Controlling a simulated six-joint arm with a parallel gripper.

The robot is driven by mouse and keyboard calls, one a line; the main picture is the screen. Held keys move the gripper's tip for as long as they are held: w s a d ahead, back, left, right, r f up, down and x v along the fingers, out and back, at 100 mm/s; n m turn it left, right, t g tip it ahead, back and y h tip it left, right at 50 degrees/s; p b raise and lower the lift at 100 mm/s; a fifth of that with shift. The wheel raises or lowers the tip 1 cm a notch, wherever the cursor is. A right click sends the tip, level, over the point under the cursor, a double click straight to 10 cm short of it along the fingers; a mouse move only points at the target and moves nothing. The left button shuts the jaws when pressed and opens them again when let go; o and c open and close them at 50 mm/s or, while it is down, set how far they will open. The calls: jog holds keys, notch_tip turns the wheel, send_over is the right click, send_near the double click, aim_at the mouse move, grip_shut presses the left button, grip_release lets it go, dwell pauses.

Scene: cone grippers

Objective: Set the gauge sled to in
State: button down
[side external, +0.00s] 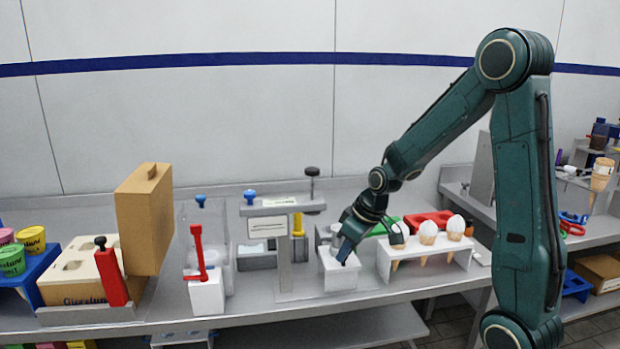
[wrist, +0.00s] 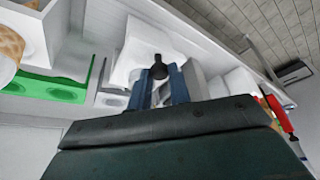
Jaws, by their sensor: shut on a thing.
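A white block (side external: 338,274), which looks like the gauge sled, sits on the bench just right of a grey gauge frame (side external: 283,208) with white labels. My gripper (side external: 345,258) reaches down to the top of this block from the right. In the wrist view, my gripper's blue fingers (wrist: 162,88) are closed around a small black knob (wrist: 158,68) in front of the white block (wrist: 143,48). The fingers and wrist hide part of the block, and I cannot tell exactly how far it is from the frame's opening.
A white rack (side external: 425,262) with several cones stands right of my gripper. A green tray (side external: 386,226) and a red tray (side external: 428,219) lie behind it. A white box with a red lever (side external: 197,252) and a cardboard box (side external: 144,220) stand left.

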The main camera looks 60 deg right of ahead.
jog(key=w+a, duration=0.5)
dwell(0.6)
jog(key=shift+w, duration=0.1)
jog(key=c, duration=1.4)
grip_release()
jog(key=shift+c, duration=0.2)
jog(key=shift+o, duration=0.7)
jog(key=shift+r, duration=0.1)
jog(key=v, duration=1.3)
jog(key=shift+s+r, duration=0.25)
jog(key=s+a, duration=0.4)
jog(key=s, duration=0.4)
jog(key=s+a+r+t, duration=0.1)
jog(key=s+a, duration=0.4)
jog(key=s, duration=0.4)
jog(key=shift+r, duration=0.25)
